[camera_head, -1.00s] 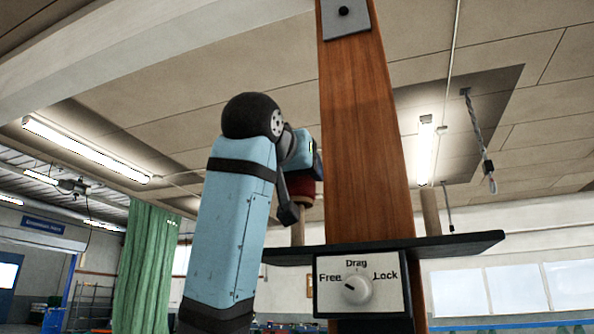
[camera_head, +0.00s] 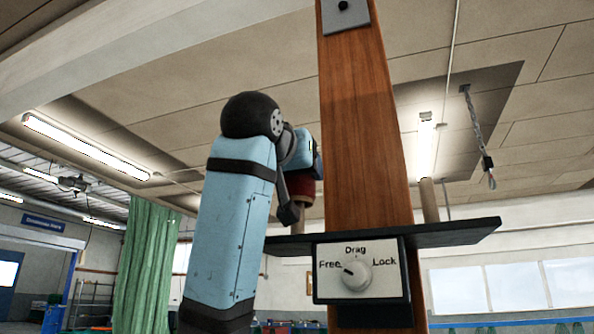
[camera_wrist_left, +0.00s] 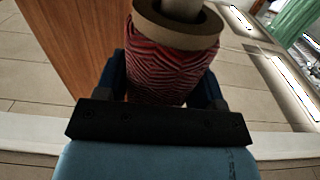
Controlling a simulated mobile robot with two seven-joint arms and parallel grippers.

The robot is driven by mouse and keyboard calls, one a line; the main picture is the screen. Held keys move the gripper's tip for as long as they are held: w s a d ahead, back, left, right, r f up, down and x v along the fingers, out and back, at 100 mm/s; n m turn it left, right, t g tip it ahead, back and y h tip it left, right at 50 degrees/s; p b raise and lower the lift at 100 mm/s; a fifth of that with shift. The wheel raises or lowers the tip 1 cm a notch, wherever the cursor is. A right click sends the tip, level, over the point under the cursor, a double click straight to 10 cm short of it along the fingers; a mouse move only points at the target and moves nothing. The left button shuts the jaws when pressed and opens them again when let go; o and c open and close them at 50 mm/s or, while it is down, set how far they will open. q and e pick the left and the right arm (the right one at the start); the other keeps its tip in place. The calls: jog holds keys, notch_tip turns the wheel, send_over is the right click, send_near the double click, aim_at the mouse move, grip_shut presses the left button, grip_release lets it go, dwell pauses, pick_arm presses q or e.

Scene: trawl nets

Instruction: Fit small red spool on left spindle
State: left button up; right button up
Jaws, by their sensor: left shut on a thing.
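The small red spool (camera_head: 303,188) is held by my left gripper (camera_head: 300,175), beside the left edge of the wooden post. In the left wrist view the spool (camera_wrist_left: 170,70) shows red patterned winding and a tan core end. The left spindle (camera_head: 298,222) rises from the dark shelf below the spool. In the wrist view a pale peg, the spindle (camera_wrist_left: 183,8), overlaps the core's hole. I cannot tell how far it is inside. My right gripper is not in view.
The wooden post (camera_head: 365,130) stands close to the right of my left gripper. The dark shelf (camera_head: 455,232) crosses it, with a right spindle (camera_head: 429,200) standing empty. A Free/Drag/Lock dial (camera_head: 357,275) is on its front, its pointer towards Free. A rope (camera_head: 477,125) hangs at right.

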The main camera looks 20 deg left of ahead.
aim_at(297, 203)
pick_arm(q)
jog(key=shift+f+b, duration=2.25)
jog(key=shift+f, duration=0.6)
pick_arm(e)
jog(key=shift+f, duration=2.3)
pick_arm(q)
jog(key=o, duration=1)
jog(key=shift+o, duration=0.2)
jog(key=s+b, duration=0.1)
jog(key=s, duration=0.2)
jog(key=shift+f, duration=0.15)
jog(key=s+b, duration=1)
jog(key=shift+s+a+r, duration=0.2)
jog(key=shift+s, duration=0.2)
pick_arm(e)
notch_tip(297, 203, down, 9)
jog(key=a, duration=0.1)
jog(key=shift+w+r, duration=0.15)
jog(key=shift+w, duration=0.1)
